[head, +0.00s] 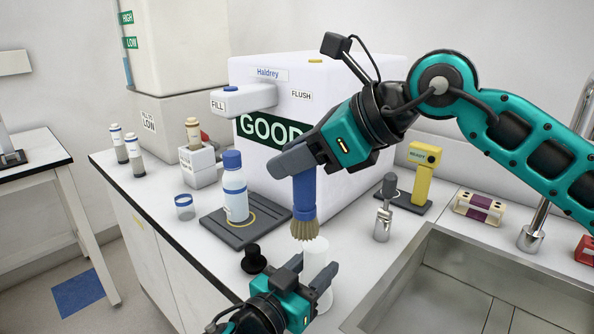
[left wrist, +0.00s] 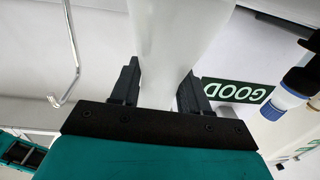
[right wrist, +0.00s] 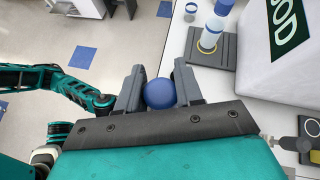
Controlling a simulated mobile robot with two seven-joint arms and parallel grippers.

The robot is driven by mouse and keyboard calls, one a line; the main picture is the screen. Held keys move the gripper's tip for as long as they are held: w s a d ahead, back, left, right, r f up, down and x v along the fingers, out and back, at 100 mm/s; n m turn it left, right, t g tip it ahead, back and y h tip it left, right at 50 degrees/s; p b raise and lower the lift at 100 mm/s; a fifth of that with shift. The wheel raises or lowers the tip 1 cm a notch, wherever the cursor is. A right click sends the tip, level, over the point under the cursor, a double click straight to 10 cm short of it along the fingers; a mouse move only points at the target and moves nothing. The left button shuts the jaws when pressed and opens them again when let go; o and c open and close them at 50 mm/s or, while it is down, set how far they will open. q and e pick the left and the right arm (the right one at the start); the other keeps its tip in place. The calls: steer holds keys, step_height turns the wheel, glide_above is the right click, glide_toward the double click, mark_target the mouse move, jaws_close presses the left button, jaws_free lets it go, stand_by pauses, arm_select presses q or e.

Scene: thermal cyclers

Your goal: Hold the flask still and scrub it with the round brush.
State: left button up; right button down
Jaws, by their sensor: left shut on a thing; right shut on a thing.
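The flask (head: 319,254), pale and translucent, stands near the counter's front edge, left of the sink. My left gripper (head: 318,281) is shut on it; the left wrist view shows the flask (left wrist: 180,35) narrowing between the fingers (left wrist: 157,95). My right gripper (head: 296,163) is shut on the round brush (head: 304,195), which has a blue handle and tan bristles. The brush points down, its bristles at the flask's top; I cannot tell whether they touch. In the right wrist view the handle's rounded blue end (right wrist: 159,93) sits between the fingers (right wrist: 160,88).
A blue-capped bottle (head: 235,190) stands on a dark pad (head: 240,234) to the left. A black stopper-like piece (head: 254,260) lies near the flask. A metal tool (head: 383,220) and yellow device (head: 425,175) stand to the right, by the sink (head: 450,265). A white machine (head: 350,170) is behind.

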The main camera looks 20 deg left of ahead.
arm_select(q)
steer(key=shift+f, duration=0.25)
arm_select(e)
steer(key=shift+r, duration=2.2)
arm_select(q)
steer(key=o, duration=0.8)
steer(key=shift+c, duration=0.2)
steer(key=o, duration=0.4)
steer(key=shift+r, duration=0.15)
steer(key=shift+c, duration=0.2)
steer(key=v, duration=1.2)
steer(key=shift+a, duration=0.1)
